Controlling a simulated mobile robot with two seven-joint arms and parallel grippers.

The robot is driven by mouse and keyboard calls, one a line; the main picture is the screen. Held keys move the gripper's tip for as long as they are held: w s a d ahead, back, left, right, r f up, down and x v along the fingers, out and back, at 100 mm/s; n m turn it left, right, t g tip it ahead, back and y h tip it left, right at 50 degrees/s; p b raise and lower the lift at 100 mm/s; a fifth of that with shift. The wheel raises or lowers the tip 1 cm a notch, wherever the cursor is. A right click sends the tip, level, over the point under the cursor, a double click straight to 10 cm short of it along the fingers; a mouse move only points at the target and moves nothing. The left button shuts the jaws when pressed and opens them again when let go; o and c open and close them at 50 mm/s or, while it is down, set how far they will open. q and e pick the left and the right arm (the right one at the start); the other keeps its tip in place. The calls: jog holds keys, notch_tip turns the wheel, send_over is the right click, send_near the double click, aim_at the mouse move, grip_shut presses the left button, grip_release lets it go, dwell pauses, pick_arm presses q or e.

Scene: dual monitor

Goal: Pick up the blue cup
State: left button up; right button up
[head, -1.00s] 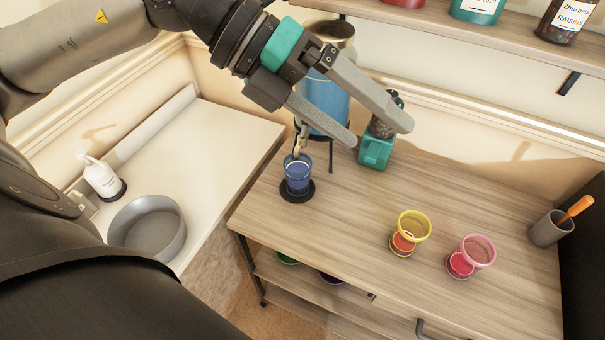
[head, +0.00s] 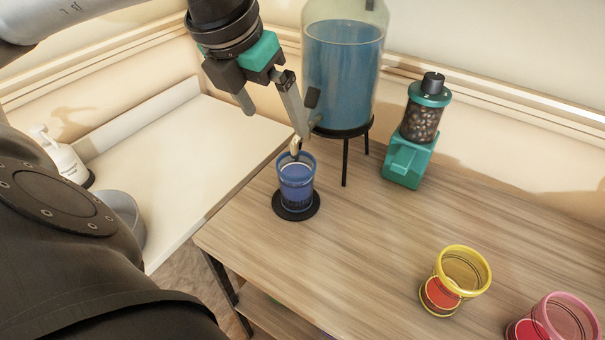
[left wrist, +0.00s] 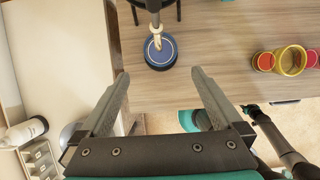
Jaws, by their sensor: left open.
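The blue cup (head: 296,180) stands upright on a round black coaster (head: 296,206) on the wooden table, below the tap of a blue-filled glass dispenser (head: 342,75). My left gripper (head: 275,122) is open and empty, above and left of the cup in the head view. One finger passes in front of the dispenser's tap area. In the left wrist view the cup (left wrist: 160,52) lies beyond the gap between the open fingers (left wrist: 160,80), with the tap over its top. No contact with the cup shows.
A teal grinder (head: 412,140) with a dark lid stands right of the dispenser. Yellow (head: 458,280) and pink (head: 557,322) cups stand at the front right. A white counter (head: 190,150) is on the left. The middle of the table is clear.

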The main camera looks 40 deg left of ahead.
aim_at(293, 158)
pick_arm(q)
jog(key=b+x, duration=0.1)
jog(key=x, duration=0.8)
jog(key=shift+f, duration=0.15)
jog(key=b+x, duration=0.1)
jog(key=x, duration=0.4)
jog(key=shift+b, duration=0.3)
jog(key=shift+w+f, duration=0.25)
jog(key=shift+f, duration=0.35)
pick_arm(e)
jog(key=w+a+r, duration=0.1)
jog(key=w+a, duration=0.2)
jog(key=w, duration=0.2)
jog(key=shift+a+r, duration=0.2)
jog(key=shift+r, duration=0.15)
pick_arm(q)
jog(key=shift+a+r, duration=0.1)
grip_shut()
